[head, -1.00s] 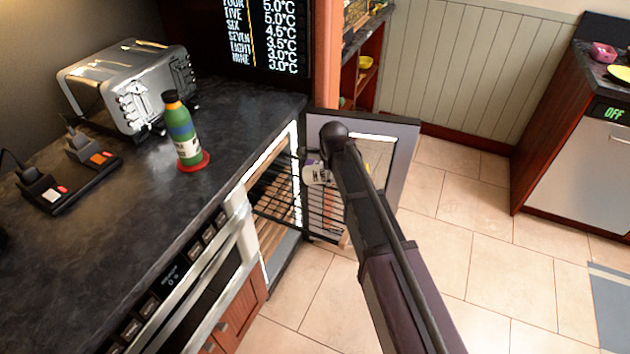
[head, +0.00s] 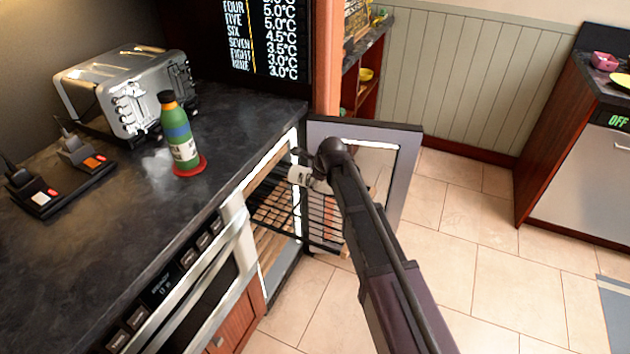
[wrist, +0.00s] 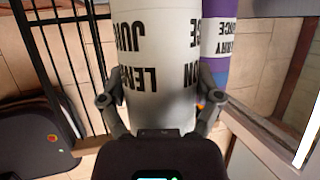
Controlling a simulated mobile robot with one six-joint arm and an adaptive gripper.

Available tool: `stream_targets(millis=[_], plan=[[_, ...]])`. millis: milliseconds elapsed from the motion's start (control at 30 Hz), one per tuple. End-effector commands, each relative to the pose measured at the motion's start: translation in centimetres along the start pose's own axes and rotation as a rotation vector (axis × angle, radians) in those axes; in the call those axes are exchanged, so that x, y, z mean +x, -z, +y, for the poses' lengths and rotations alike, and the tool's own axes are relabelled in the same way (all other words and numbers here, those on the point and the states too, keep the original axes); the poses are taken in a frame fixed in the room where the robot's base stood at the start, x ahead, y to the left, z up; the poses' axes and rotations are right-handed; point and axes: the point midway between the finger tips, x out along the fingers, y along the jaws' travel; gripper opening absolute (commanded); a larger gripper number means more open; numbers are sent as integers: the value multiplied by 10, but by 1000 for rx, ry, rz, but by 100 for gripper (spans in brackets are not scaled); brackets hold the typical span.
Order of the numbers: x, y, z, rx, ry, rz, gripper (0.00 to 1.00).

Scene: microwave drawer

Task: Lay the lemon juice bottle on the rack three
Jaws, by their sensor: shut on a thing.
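My gripper (wrist: 160,104) is shut on the lemon juice bottle (wrist: 155,75), a white cylinder with dark lettering that reads upside down in the wrist view. In the head view the bottle (head: 300,174) shows as a small pale shape at the end of my arm, above a black wire rack (head: 322,222) in the open cabinet. My gripper is mostly hidden by my arm there. Wires of the rack (wrist: 62,60) show at the left of the wrist view. I cannot tell which rack is number three. The bottle appears clear of the rack.
A purple and white bottle (wrist: 218,45) shows beside the held one in the wrist view. The cabinet's glass door (head: 408,170) stands open right of my arm. A counter (head: 110,225) with a toaster (head: 130,88) and green bottle (head: 180,130) is left. Tiled floor is clear at right.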

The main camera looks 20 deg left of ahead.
Motion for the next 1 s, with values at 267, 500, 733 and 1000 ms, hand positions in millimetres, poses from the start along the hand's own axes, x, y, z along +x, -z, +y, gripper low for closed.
stream_targets(millis=[267,500,733,1000], plan=[[13,5,4,-1,0,0,21],[30,12,9,-1,0,0,21],[47,19,14,-1,0,0,21],[65,27,19,-1,0,0,21]])
